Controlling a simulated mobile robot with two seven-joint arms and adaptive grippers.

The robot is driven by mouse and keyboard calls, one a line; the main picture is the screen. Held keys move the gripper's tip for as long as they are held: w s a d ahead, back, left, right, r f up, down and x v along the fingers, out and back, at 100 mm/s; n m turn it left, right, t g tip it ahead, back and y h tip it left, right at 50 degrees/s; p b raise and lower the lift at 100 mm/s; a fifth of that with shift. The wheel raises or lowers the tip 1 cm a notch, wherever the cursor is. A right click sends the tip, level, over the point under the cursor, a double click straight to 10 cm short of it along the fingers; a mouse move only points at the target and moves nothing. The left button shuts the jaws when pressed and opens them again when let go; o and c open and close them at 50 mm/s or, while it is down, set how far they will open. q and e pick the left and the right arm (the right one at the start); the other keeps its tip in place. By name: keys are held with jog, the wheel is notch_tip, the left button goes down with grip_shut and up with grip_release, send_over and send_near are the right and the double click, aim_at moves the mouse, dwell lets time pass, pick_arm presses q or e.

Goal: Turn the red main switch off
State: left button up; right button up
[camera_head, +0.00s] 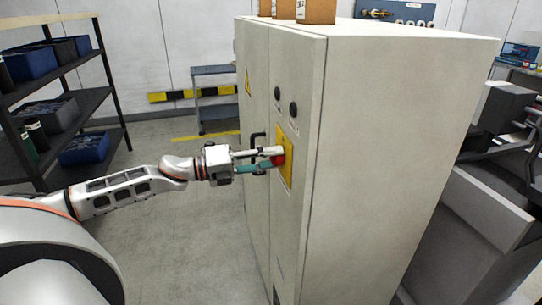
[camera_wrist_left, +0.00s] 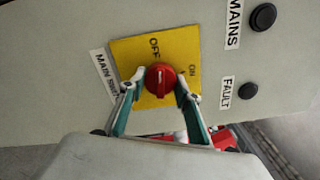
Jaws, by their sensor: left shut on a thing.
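The red main switch (camera_head: 279,159) is a round knob on a yellow plate (camera_head: 287,142) on the front of the beige cabinet (camera_head: 400,150). In the left wrist view the red main switch (camera_wrist_left: 160,80) sits between my fingertips, and the yellow plate (camera_wrist_left: 128,52) shows the words OFF and ON. My left gripper (camera_head: 274,159) reaches in from the left and is shut on the knob. In the left wrist view my left gripper (camera_wrist_left: 161,84) has one finger on each side of it. The knob's exact pointing is hard to tell. My right gripper is not in view.
Dark round indicators labelled MAINS (camera_wrist_left: 263,17) and FAULT (camera_wrist_left: 247,90) are beside the plate. Shelves with blue bins (camera_head: 84,148) stand at the left. The floor between is clear.

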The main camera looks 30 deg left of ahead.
pick_arm(q)
jog(key=shift+r+n, duration=0.1)
jog(key=shift+n, duration=0.8)
jog(key=o, duration=1.1)
jog(key=v, duration=1.2)
